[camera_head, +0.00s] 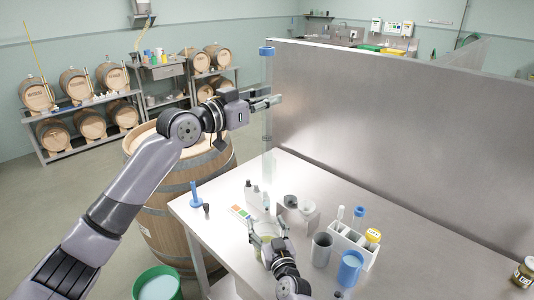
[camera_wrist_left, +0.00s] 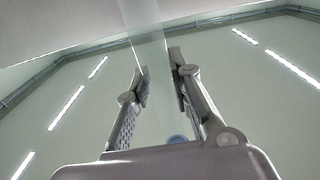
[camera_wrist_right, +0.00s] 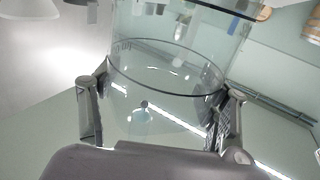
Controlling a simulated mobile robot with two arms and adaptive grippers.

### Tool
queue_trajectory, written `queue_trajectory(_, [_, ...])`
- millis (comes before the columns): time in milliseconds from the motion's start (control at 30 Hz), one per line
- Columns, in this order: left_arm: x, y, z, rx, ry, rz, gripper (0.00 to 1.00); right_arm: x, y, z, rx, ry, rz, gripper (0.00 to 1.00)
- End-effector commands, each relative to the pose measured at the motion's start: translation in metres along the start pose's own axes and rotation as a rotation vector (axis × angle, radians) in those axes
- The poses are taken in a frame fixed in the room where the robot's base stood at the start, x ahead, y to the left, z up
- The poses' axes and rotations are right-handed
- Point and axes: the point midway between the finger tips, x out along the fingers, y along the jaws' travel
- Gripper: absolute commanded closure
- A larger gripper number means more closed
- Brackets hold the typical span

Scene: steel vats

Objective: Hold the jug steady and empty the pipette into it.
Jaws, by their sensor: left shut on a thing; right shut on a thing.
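The pipette is a long clear tube (camera_head: 267,145) with a blue top. It stands about upright, and my left gripper (camera_head: 272,100) is shut on its upper part. In the left wrist view the clear tube (camera_wrist_left: 152,75) runs between the fingers. The clear jug (camera_head: 265,232) is on the steel table, partly hidden by my right gripper (camera_head: 263,243), which is shut on it. The right wrist view shows the jug's round glass wall (camera_wrist_right: 165,95) between the fingers. The tube's lower end is faint above the jug; I cannot tell whether it is inside the rim.
A white rack (camera_head: 350,243) with a blue beaker (camera_head: 349,268) and a grey cup (camera_head: 321,249) stand right of the jug. Small bottles and a colour card (camera_head: 240,213) lie behind it. A steel panel (camera_head: 400,130) borders the table's back. A barrel (camera_head: 165,200) stands left.

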Motion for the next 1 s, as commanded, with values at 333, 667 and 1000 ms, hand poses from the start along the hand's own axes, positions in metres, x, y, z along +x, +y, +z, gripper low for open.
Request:
queue_trajectory(333, [0.0, 0.0, -0.0016, 0.0, 0.0, 0.0, 1.0, 0.0, 0.0001, 0.0, -0.001, 0.0, 0.0, 0.66])
queue_trajectory(667, [0.0, 0.0, -0.0014, 0.0, 0.0, 0.0, 1.0, 0.0, 0.0001, 0.0, -0.001, 0.0, 0.0, 0.13])
queue_trajectory(1000, [0.0, 0.0, -0.0014, 0.0, 0.0, 0.0, 1.0, 0.0, 0.0, -0.0001, 0.0, 0.0, 0.0, 0.07])
